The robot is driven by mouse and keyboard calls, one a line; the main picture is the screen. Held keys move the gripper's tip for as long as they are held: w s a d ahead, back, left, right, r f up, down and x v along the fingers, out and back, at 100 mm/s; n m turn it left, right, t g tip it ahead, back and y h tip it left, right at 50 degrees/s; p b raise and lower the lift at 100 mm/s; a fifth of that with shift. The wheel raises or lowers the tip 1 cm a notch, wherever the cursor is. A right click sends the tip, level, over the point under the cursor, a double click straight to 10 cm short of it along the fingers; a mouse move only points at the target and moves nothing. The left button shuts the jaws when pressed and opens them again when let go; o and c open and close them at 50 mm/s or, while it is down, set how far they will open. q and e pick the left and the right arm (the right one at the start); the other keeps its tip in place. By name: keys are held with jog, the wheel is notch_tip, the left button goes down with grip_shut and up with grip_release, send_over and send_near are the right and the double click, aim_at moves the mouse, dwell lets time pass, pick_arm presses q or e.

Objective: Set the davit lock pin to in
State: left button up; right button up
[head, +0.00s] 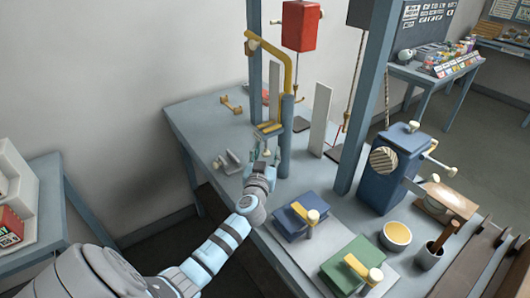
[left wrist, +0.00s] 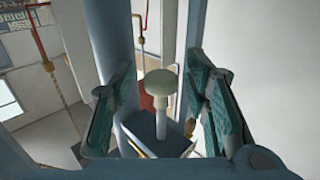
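The davit has a yellow arm (head: 271,48) on top of a blue-grey post (head: 286,135) on the table. In the left wrist view a pale round-headed knob on a thin stem (left wrist: 161,84), which looks like the lock pin, stands above a dark blue block (left wrist: 148,128). My left gripper (head: 265,157) is low beside the davit post. In the left wrist view its two green-padded fingers (left wrist: 163,105) are apart, with the knob between them and a gap on each side. The seat of the pin is not clear to see. My right gripper is not in view.
A white upright panel (head: 320,118) and a tall blue column (head: 364,105) stand to the right.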

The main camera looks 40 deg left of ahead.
pick_arm(q)
grip_shut()
notch_tip(320, 180, up, 2)
jog(key=shift+r+p, duration=0.1)
jog(key=shift+p, duration=0.4)
jog(key=shift+o, duration=0.3)
grip_release()
jog(key=shift+s, duration=0.15)
jog(key=v, duration=1.2)
